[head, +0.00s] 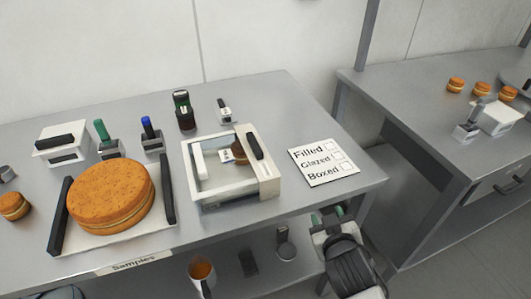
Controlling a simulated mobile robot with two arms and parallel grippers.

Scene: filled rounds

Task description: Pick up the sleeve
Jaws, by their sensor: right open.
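No thing in view is labelled as the sleeve. The likeliest one is a white box-like frame (268,187) with a see-through top and a black grip bar, in the middle of the near table; I cannot tell for sure. A small brown round thing and a small printed tag show within its outline. My right gripper (328,218) is open with green fingertips, at the table's front edge, below and right of the frame, apart from it. Nothing shows between its fingers. My left gripper is not in view.
A large round cake stands on a white tray (142,237) with black side handles, left of the frame. A checklist card (323,161) lies to the right. Several small tools and a white box (62,150) stand behind. A second table (430,90) is at right, across a gap.

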